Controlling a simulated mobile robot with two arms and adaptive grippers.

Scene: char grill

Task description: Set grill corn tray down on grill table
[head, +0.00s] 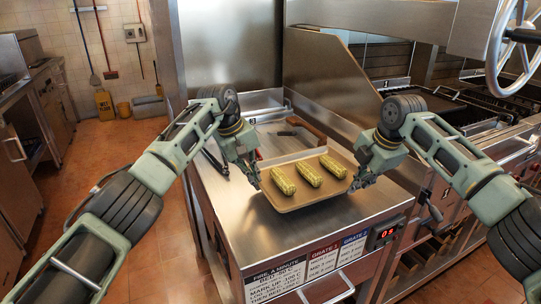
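A tan tray (300,201) carries three ears of corn: a left one (283,181), a middle one (308,173) and a right one (333,166). The tray is at the steel grill table (365,202), over its top near the front edge; I cannot tell whether it touches the surface. My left gripper (257,182) is at the tray's left edge. My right gripper (355,184) is at its right edge. The fingertips are small and partly hidden, so their grip on the rim is not clear.
A wooden-handled tool (305,127) lies on the table behind the tray. A tall steel panel (325,85) stands behind and right. Grill grates (480,95) and a handwheel (515,45) are at the right. A red digital display (384,233) is on the table's front. Tiled floor is open at left.

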